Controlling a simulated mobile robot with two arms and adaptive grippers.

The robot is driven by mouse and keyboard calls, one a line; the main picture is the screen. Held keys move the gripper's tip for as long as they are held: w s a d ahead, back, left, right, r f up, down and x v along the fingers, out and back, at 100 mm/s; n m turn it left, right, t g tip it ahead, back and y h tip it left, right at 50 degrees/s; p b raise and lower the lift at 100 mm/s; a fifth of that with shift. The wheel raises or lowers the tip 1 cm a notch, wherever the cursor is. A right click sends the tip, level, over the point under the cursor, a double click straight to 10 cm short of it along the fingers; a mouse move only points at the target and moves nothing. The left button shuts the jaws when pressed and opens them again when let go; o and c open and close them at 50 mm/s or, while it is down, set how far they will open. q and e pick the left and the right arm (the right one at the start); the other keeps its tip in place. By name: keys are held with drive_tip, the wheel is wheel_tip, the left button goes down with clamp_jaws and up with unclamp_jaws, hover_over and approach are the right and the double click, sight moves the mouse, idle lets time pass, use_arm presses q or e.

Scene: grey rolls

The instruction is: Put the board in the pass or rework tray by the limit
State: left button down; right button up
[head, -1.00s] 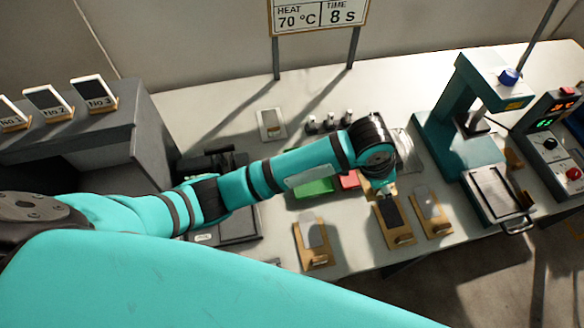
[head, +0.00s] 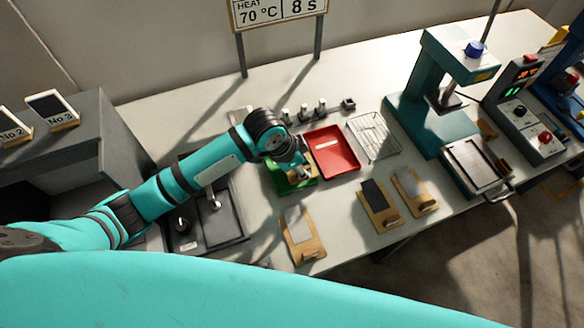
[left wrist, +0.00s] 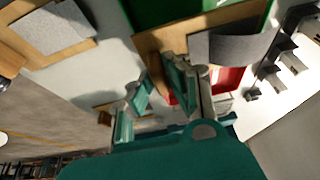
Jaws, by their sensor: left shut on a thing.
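My left gripper (head: 296,172) is over the green tray (head: 284,186) in the head view. In the left wrist view it is shut on a wooden board (left wrist: 176,40) carrying a curved grey sheet (left wrist: 232,46). The held board is just above or at the green tray (left wrist: 165,10); I cannot tell if they touch. In the head view the arm hides part of the green tray and most of the held board. The red tray (head: 340,166) is just right of the green one, with a pale label inside. My right gripper is not in view.
Three other boards lie at the front: one pale (head: 300,236), one dark (head: 378,200), one grey (head: 412,190). A wire rack (head: 374,135), a teal press (head: 440,115) and a control box (head: 528,118) stand right. A sign (head: 278,10) reads 70 °C, 8 s.

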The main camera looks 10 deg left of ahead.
sight(292, 173)
use_arm(q)
drive_tip(key=shift+a, duration=1.15)
drive_tip(key=shift+a+f, duration=0.1)
drive_tip(key=shift+f, duration=0.15)
wheel_tip(292, 173, down, 3)
drive_tip(key=shift+f+p, duration=0.15)
drive_tip(key=shift+p, duration=0.45)
drive_tip(key=c, duration=1.6)
unclamp_jaws()
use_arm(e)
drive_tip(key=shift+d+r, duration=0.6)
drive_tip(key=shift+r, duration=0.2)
use_arm(q)
drive_tip(key=p+v, duration=1.1)
drive_tip(key=v, duration=0.1)
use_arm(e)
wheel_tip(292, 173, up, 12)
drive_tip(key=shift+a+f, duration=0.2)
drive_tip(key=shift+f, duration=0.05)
